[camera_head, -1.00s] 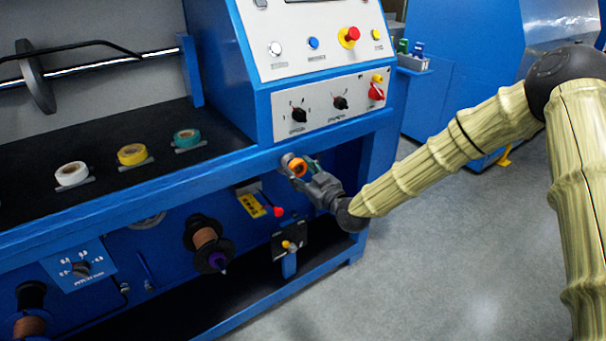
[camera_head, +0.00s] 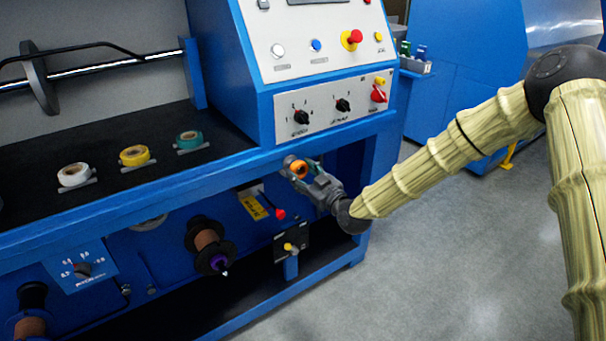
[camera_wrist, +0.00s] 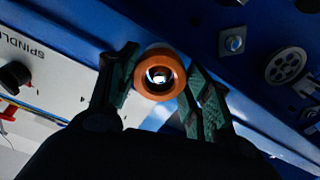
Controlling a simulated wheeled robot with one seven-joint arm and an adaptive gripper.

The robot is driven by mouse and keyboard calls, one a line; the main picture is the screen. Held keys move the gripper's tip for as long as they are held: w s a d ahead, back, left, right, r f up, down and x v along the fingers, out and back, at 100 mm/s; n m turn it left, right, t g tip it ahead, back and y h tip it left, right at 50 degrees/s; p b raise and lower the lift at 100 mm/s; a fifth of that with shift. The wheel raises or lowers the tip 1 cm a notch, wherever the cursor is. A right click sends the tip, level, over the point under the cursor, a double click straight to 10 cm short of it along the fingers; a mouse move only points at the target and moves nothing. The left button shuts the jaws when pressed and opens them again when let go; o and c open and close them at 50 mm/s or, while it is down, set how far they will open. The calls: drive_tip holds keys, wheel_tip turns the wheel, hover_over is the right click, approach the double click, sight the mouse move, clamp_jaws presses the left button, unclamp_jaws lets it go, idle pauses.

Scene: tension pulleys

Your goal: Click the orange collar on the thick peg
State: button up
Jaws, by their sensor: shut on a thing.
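The orange collar (camera_head: 299,170) is between the fingers of my gripper (camera_head: 299,171), at the blue machine's front beam below the knob panel. In the wrist view my gripper (camera_wrist: 158,82) is shut on the collar (camera_wrist: 146,88), with one dark green finger on each side. The collar's open end faces the wrist camera, and a bright round shape shows inside its hole. I cannot tell whether this is the thick peg's end. A metallic round part shows just behind the collar in the head view. How far the collar sits on anything is hidden.
The knob panel (camera_head: 335,105) is just above my gripper. A red-tipped lever (camera_head: 280,214) and a copper-coloured spool (camera_head: 206,240) are below left. Tape rolls, white (camera_head: 74,175), yellow (camera_head: 134,156) and teal (camera_head: 190,140), lie on the black shelf. Open floor (camera_head: 440,270) is at right.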

drive_tip(key=shift+b+x, duration=0.4)
drive_tip(key=shift+x, duration=1.15)
idle(0.6)
drive_tip(key=o, duration=1.1)
drive_tip(key=v, duration=1.2)
